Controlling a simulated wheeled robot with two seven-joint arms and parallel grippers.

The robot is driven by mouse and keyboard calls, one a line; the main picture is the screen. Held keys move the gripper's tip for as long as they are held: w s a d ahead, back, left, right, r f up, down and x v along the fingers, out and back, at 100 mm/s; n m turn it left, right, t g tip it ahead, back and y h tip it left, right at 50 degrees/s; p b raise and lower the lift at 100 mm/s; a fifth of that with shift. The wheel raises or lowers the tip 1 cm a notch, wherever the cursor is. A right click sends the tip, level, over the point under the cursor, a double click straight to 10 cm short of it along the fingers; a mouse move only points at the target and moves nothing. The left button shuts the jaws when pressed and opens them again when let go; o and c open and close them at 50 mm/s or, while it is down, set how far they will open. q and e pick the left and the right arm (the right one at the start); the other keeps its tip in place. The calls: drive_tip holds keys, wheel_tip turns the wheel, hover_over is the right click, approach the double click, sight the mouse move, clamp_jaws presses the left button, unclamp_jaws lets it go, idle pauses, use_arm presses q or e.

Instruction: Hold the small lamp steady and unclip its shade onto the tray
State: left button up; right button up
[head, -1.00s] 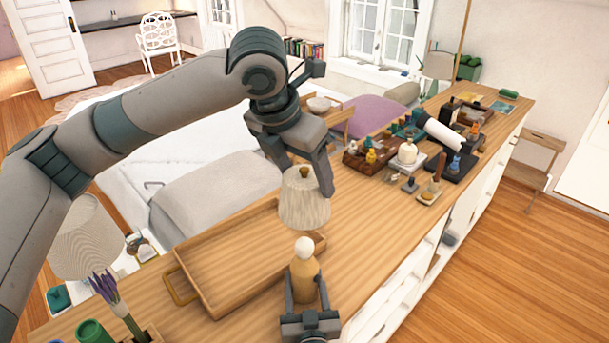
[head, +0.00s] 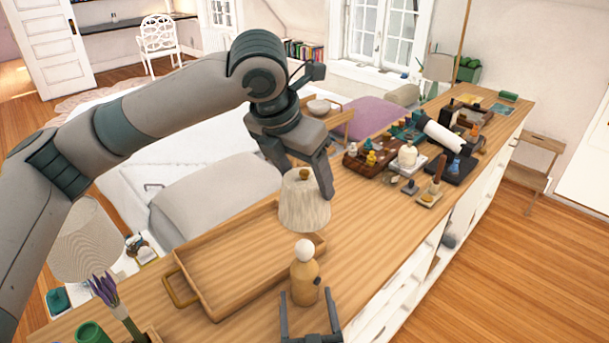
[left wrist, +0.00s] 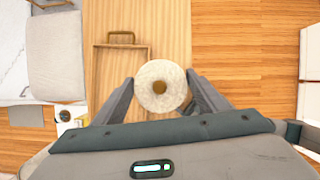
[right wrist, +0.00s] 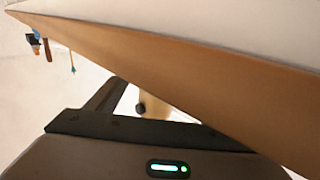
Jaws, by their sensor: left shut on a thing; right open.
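The lamp base (head: 304,285), a tan bottle-like body with a white bulb on top and a dark knob, stands upright on the wooden counter. The pale, textured lampshade (head: 304,208) is off the base, gripped by my left gripper (head: 303,190). The left wrist view shows the round shade (left wrist: 160,88) from above between the fingers. The wooden tray (head: 212,309) lies left of the base; the shade overlaps its far right part in the head view. My right gripper (head: 310,293) is open at the near side of the base. Part of the base (right wrist: 155,103) shows in the right wrist view.
Lavender (head: 105,290) and a green cup (head: 92,332) stand at the near left. A white-topped jar (head: 407,155), a small brush stand (head: 430,195) and boxes crowd the far counter. The counter's right edge drops to shelves.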

drive_tip(key=s, duration=0.7)
drive_tip(key=shift+s+d, duration=0.1)
drive_tip(key=shift+d, duration=0.25)
drive_tip(key=shift+s, duration=0.1)
